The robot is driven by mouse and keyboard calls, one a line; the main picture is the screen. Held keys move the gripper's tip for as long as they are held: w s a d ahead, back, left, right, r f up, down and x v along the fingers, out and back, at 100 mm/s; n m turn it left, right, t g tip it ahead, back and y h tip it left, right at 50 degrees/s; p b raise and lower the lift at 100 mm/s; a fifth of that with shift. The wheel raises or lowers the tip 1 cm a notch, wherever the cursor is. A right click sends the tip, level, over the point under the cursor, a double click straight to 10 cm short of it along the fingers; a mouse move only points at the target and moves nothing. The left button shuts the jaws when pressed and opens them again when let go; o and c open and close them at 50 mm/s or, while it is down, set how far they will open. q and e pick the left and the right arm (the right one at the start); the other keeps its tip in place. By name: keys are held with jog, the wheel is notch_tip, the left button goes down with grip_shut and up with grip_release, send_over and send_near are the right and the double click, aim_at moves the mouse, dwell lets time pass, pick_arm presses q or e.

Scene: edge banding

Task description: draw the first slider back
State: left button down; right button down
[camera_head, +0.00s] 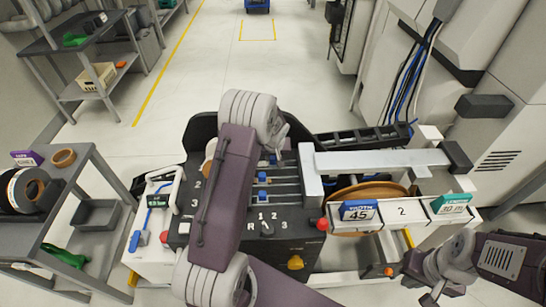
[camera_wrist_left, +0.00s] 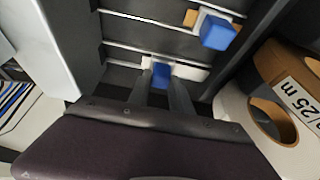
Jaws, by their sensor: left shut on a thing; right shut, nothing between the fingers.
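The dark machine panel (camera_head: 284,230) has several horizontal slots with blue slider knobs. The held slider (camera_wrist_left: 161,72) is a blue knob on a pale base in the left wrist view. My left gripper (camera_wrist_left: 160,92) is shut on it, one finger on each side. In the head view my purple left arm hides much of the panel, and the held slider (camera_head: 272,158) shows at the far slot. Another blue slider (camera_head: 262,178) sits nearer and also shows in the left wrist view (camera_wrist_left: 215,32). My right gripper (camera_head: 430,296) is shut and empty at the lower right.
A pale bar (camera_head: 380,160) runs right from the panel. A blue card marked 45 (camera_head: 359,211) and a teal card (camera_head: 452,204) stand on a white ledge. A tape roll (camera_wrist_left: 270,115) lies beside the slots. A grey cart (camera_head: 75,240) stands left.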

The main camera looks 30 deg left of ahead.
dwell(0.3)
pick_arm(q)
jog(key=s+a, duration=0.1)
jog(key=a, duration=0.1)
jog(key=s+a+p, duration=0.1)
jog(key=a, duration=0.1)
jog(key=shift+s, duration=0.2)
jog(key=c, duration=1.6)
grip_release()
jog(key=o, duration=0.4)
jog(key=shift+a, duration=0.1)
jog(key=shift+o, duration=0.2)
